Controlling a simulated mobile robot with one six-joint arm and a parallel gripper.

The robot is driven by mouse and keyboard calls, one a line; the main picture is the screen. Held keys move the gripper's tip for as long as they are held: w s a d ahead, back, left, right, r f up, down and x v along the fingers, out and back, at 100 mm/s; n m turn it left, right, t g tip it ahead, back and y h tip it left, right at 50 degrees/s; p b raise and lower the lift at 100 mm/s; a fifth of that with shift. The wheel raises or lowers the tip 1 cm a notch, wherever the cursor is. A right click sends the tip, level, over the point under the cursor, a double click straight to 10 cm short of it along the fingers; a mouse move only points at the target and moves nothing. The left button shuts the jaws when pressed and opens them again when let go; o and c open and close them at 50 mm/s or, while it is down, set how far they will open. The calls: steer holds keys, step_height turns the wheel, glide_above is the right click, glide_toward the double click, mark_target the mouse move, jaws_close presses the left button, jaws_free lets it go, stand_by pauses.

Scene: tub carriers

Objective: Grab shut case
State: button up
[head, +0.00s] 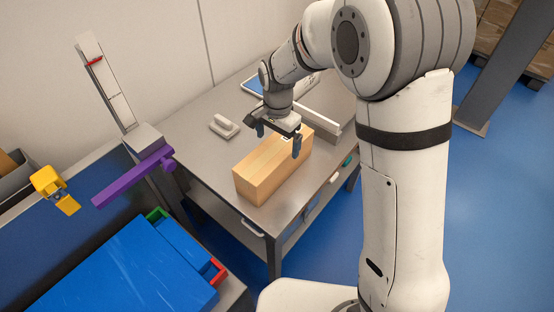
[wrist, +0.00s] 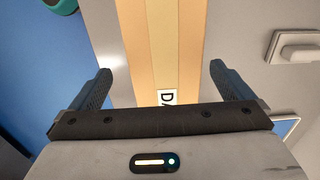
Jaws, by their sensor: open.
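A long wooden case (head: 262,178) with a light striped top lies on the grey metal table; it looks closed. My gripper (head: 278,142) is open over the far part of the case, pointing down. In the wrist view the case's striped top (wrist: 168,40) runs between the two spread fingers (wrist: 160,68), with a gap on each side. I cannot tell how far the fingertips are above or beside the case's sides.
A white handle-like block (head: 224,127) sits on the table left of the case. A pale rail (head: 318,117) and a tablet-like panel (head: 252,86) lie behind. A purple T-shaped piece (head: 130,180), a yellow piece (head: 48,182) and a blue tub (head: 120,275) are at the left.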

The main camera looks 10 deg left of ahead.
steer(key=shift+w+a+f, duration=0.1)
steer(key=shift+a+f, duration=0.4)
steer(key=shift+f, duration=0.3)
step_height(320, 180, down, 7)
steer(key=shift+d+f, duration=0.1)
steer(key=shift+d, duration=0.05)
steer(key=c, duration=1.8)
steer(key=shift+c, duration=0.7)
steer(key=shift+r, duration=0.2)
